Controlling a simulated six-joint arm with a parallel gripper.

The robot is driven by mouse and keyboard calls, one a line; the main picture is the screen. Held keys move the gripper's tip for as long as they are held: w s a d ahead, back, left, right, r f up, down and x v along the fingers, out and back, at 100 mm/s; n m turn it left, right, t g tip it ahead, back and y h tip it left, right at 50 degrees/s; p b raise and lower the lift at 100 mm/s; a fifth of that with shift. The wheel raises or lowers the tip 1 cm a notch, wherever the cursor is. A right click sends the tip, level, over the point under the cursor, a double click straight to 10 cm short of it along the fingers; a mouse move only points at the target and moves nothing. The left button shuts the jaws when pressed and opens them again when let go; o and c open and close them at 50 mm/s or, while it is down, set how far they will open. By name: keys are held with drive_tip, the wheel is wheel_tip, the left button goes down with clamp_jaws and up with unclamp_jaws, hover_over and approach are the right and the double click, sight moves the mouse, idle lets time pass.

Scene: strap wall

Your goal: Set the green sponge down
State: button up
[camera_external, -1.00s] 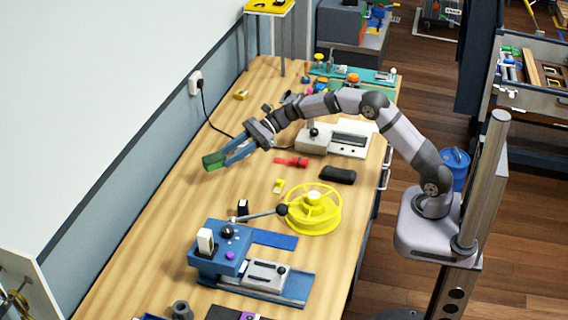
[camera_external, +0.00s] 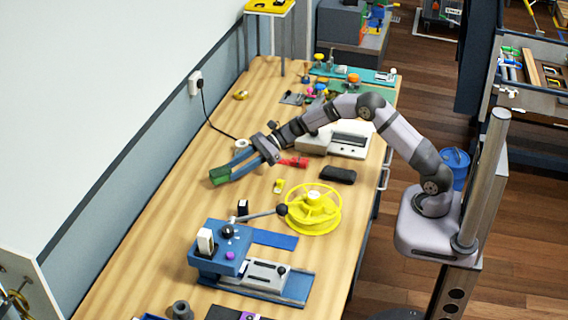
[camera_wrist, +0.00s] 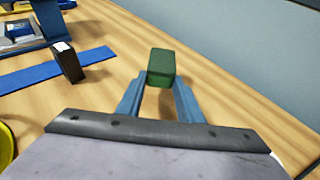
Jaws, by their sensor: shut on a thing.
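The green sponge (camera_external: 220,176) is a small dark green block in the external view, at the tips of my gripper's blue fingers. It also shows in the wrist view (camera_wrist: 161,66), pinched between the two fingers. My gripper (camera_external: 226,172) is shut on the sponge, over the left-middle part of the wooden table (camera_external: 160,215). The sponge is close to the tabletop; I cannot tell whether it touches it.
A yellow spool (camera_external: 314,208), a blue fixture (camera_external: 222,248), a black case (camera_external: 338,175) and a red item (camera_external: 294,162) lie to the right and front. A small yellow block (camera_external: 279,186) is nearby. Bare wood lies left of the sponge, towards the wall.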

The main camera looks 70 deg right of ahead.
sight(236, 183)
drive_tip(key=shift+f, duration=1.8)
drive_tip(key=shift+f, duration=0.15)
drive_tip(key=shift+f, duration=0.15)
drive_tip(key=o, duration=1)
drive_tip(key=shift+r, duration=0.3)
drive_tip(key=b+v, duration=0.1)
drive_tip(key=v, duration=1.1)
